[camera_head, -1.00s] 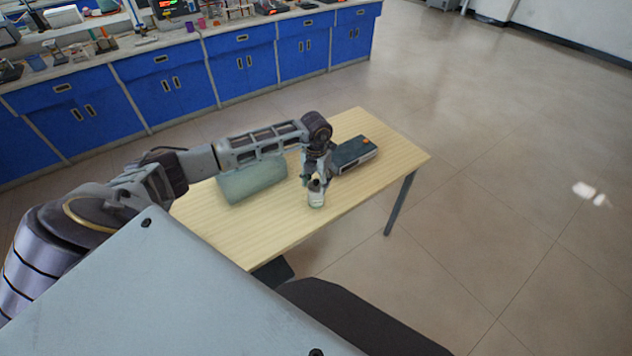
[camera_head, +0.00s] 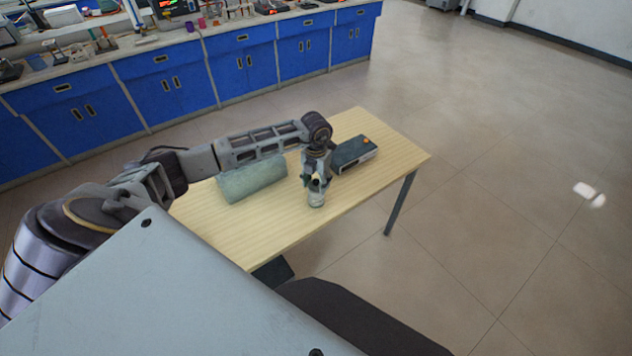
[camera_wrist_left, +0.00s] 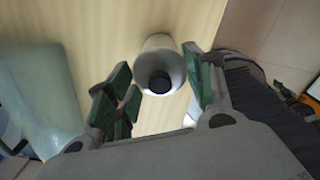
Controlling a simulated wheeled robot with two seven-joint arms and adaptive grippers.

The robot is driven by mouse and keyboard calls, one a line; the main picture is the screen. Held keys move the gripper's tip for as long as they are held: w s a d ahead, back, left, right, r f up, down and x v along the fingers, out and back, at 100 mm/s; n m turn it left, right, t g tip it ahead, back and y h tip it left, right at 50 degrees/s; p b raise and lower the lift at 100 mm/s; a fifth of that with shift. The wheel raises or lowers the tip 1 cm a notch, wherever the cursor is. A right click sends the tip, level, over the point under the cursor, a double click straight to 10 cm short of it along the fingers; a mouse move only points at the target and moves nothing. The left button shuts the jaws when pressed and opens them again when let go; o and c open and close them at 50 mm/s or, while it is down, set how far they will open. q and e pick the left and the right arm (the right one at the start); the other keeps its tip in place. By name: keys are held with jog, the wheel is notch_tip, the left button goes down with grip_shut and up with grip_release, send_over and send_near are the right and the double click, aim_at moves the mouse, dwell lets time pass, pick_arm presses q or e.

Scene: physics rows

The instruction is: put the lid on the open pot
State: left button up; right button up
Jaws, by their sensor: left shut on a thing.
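A small pale bottle-like vessel (camera_head: 316,200) with a dark round top stands upright near the front edge of the wooden table. It also shows in the left wrist view (camera_wrist_left: 160,48), with the dark round top facing the camera. My left gripper (camera_head: 316,184) is down at its upper part, fingers on either side, and is shut on it. In the left wrist view the green-padded fingers (camera_wrist_left: 160,78) flank the vessel. I cannot make out a separate pot or lid in either view. My right gripper is not in view.
A pale green rounded block (camera_head: 252,179) lies left of the vessel on the table (camera_head: 245,235). A dark box-shaped device (camera_head: 354,154) with an orange spot sits behind it, to the right. Blue cabinets (camera_head: 170,85) with a cluttered counter stand behind. The table's front left is clear.

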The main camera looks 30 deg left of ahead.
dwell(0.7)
pick_arm(q)
jog(key=o, duration=1)
jog(key=shift+o, duration=0.2)
jog(key=o, duration=0.5)
jog(key=shift+r, duration=0.2)
jog(key=shift+r+p, duration=2)
jog(key=shift+r, duration=1.3)
